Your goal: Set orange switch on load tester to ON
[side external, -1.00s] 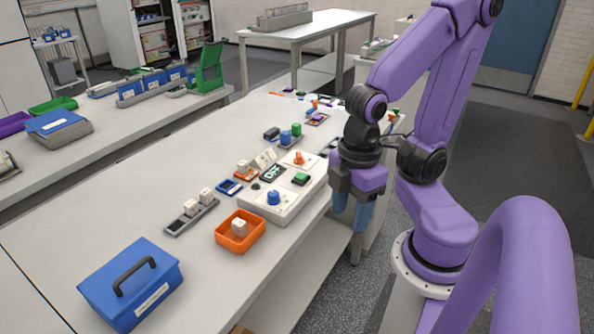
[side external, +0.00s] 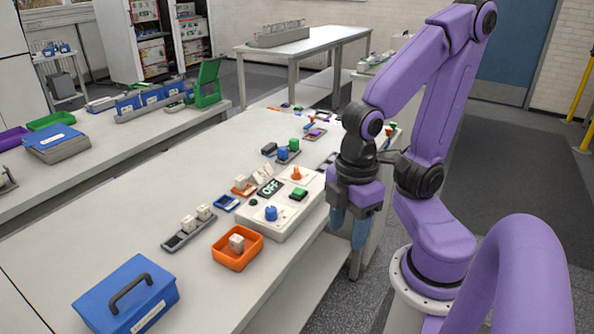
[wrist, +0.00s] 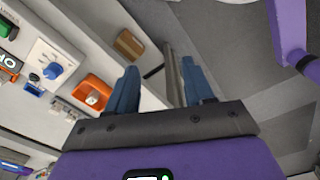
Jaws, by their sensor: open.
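The load tester (side external: 256,221) is a white box near the table's right edge. An orange switch (side external: 297,174) stands on its far part. Beside it a dark display (side external: 270,187) reads OFF. A blue knob (side external: 271,213) and a green button (side external: 298,194) are on the same box. My gripper (side external: 348,229) is right of the tester, pointing down past the table edge, apart from the switch. In the wrist view my gripper (wrist: 157,88) is open and empty, with the blue knob (wrist: 52,72) at left. The orange switch is not visible in the wrist view.
An orange tray (side external: 218,257) with a white block stands in front of the tester. A blue lidded box (side external: 110,310) is at the near left. A rail with white blocks (side external: 178,242) lies left of the tray. The left middle of the table is clear.

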